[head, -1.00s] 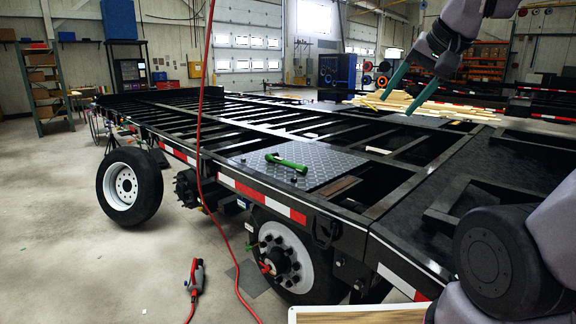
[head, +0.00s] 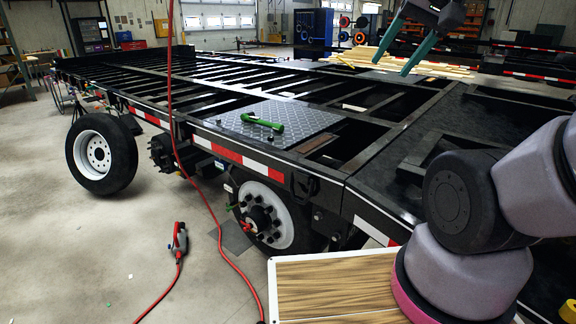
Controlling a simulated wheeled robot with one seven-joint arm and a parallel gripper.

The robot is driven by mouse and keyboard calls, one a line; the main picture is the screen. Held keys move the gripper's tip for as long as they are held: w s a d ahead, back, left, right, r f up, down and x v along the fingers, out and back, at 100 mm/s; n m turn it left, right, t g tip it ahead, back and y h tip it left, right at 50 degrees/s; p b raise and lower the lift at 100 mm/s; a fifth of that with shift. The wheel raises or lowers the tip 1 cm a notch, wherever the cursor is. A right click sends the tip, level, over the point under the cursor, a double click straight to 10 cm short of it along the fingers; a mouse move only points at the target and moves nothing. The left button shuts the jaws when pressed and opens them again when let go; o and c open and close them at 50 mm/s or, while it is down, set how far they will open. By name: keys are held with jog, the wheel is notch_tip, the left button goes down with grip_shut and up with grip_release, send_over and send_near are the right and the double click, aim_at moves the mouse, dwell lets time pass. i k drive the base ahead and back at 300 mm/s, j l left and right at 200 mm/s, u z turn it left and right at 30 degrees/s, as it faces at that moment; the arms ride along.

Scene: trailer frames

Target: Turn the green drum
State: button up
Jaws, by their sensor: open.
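I cannot make out a green drum in the head view. The one clear green thing is a small curved green tool (head: 262,123) lying on the chequered metal plate (head: 290,112) of the black trailer frame. My gripper (head: 393,66), with two teal fingers, hangs at the top right, seen over the far part of the trailer. Its fingers are apart with nothing between them. It is well to the right of the green tool and not touching it.
The black trailer frame (head: 358,191) fills the middle. A loose wheel (head: 97,155) stands at left, and a hub wheel (head: 262,215) sits below the frame. A red hose (head: 207,208) hangs down in front. A wood-topped board (head: 335,285) is at the bottom. Floor at left is mostly clear.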

aim_at(277, 127)
jog(key=i+j+u, duration=0.1)
jog(key=i+j, duration=0.35)
jog(key=j, duration=0.2)
jog(key=i+j+u, duration=0.15)
jog(key=i+j, duration=0.3)
jog(key=j, duration=0.15)
